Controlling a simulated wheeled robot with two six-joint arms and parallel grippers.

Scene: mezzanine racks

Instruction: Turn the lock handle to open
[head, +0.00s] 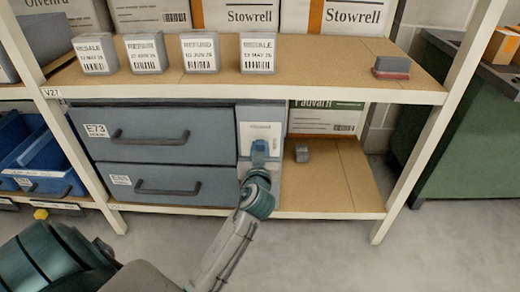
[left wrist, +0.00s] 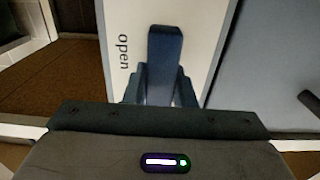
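The lock panel (head: 272,131) is a pale upright strip at the right end of the grey-blue drawers. The blue lock handle (head: 259,148) is on its front. In the left wrist view the handle (left wrist: 164,50) is a dark blue bar on the white panel, with the word "open" (left wrist: 124,52) beside it. My left gripper (head: 258,170) reaches the handle from below. Its fingers (left wrist: 161,84) lie against both sides of the bar and appear shut on it. The handle's pivot is hidden. My right gripper is not in view.
Two drawers (head: 160,122) with dark handles fill the lower bay at left. A small grey block (head: 301,153) sits on the lower shelf at right. Several labelled boxes (head: 257,55) stand on the shelf above. A white rack post (head: 425,130) rises at right.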

